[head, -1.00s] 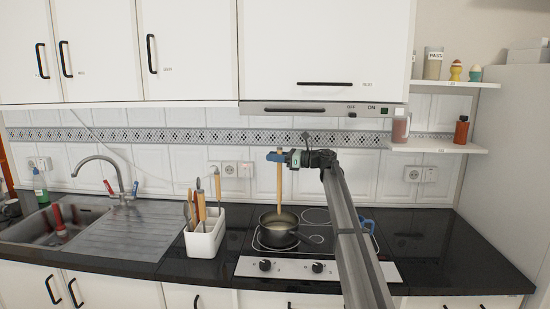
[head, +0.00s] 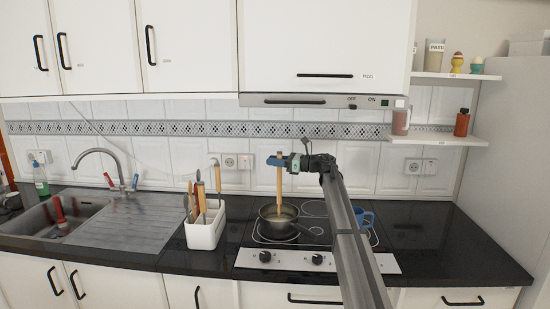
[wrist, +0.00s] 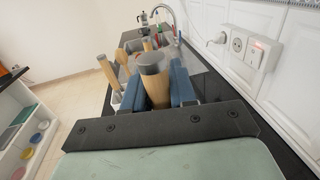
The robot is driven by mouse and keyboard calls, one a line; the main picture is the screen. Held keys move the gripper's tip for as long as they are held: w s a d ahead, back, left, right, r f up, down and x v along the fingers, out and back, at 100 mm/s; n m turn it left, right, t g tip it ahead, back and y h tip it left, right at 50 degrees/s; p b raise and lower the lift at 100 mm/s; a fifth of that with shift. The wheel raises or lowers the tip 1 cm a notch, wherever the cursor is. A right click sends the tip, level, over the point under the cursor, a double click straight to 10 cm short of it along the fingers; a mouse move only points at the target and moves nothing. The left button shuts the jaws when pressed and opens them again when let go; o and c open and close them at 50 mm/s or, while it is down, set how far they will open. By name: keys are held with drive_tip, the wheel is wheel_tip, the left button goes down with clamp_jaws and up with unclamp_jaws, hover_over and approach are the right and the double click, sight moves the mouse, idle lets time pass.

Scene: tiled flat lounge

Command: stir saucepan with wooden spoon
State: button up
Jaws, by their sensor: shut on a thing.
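The saucepan (head: 268,226) stands on the black hob in the head view, its dark handle pointing right. The wooden spoon (head: 279,184) is upright with its lower end inside the pan, over pale contents. My gripper (head: 276,160) is shut on the upper part of the spoon, above the pan. In the wrist view, the spoon's grey-tipped wooden handle (wrist: 156,78) sits between the blue fingers of my gripper (wrist: 158,90). The spoon's lower end is hidden in the pan.
A white utensil holder (head: 203,235) with several tools stands left of the hob (head: 245,256). A blue mug (head: 364,218) is right of the pan, partly behind my arm. The sink (head: 50,225) is at the left. The extractor hood (head: 320,101) hangs above.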

drive_tip(key=shift+f, duration=2.2)
drive_tip(key=shift+w+r, duration=0.1)
